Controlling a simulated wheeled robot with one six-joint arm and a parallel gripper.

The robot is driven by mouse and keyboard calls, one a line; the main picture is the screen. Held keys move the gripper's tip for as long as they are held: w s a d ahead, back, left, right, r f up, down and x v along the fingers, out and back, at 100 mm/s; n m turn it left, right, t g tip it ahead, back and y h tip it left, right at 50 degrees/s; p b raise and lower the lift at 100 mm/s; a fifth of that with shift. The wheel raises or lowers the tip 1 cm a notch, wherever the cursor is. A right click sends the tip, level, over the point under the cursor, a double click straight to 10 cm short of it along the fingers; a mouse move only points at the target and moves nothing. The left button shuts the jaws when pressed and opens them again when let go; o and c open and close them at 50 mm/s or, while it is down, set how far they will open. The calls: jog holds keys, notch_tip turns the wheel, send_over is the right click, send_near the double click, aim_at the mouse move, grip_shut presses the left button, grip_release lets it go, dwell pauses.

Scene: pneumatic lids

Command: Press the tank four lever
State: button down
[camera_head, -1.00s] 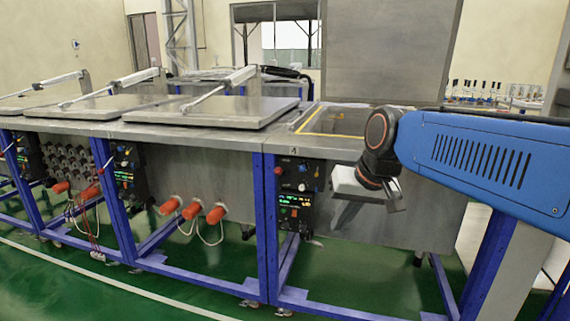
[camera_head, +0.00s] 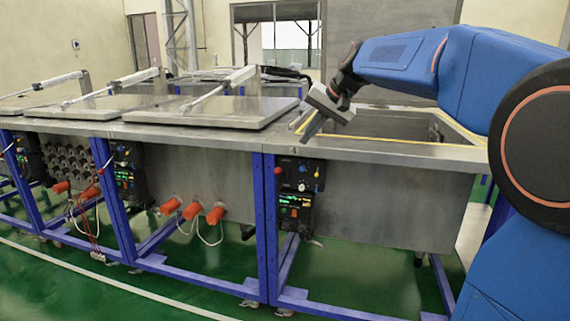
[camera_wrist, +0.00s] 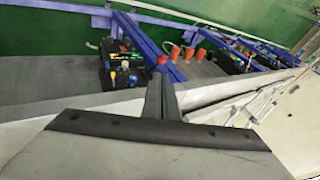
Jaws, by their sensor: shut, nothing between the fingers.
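Tank four (camera_head: 385,205) is the metal tank at the right, with the number 4 on its rim, and its top is open. Its control panel (camera_head: 300,175) sits on the front left, below the rim, with small red, blue and yellow controls. The panel also shows in the wrist view (camera_wrist: 118,66). I cannot tell which small control is the lever. My gripper (camera_head: 307,136) is shut and empty, pointing down and left, at the rim above the panel. In the wrist view the closed fingers (camera_wrist: 159,80) point toward the panel's side; contact is not visible.
A second panel with a green display (camera_head: 295,210) is below the first. Blue frame posts (camera_head: 265,220) stand beside it. The neighbouring tank has a closed lid (camera_head: 212,112) and orange plugs (camera_head: 192,210). Green floor (camera_head: 350,270) is clear in front.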

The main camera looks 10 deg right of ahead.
aim_at(280, 169)
jog(key=shift+w+r, duration=0.15)
jog(key=shift+w, duration=0.15)
jog(key=x, duration=1.4)
jog(key=shift+a, duration=0.2)
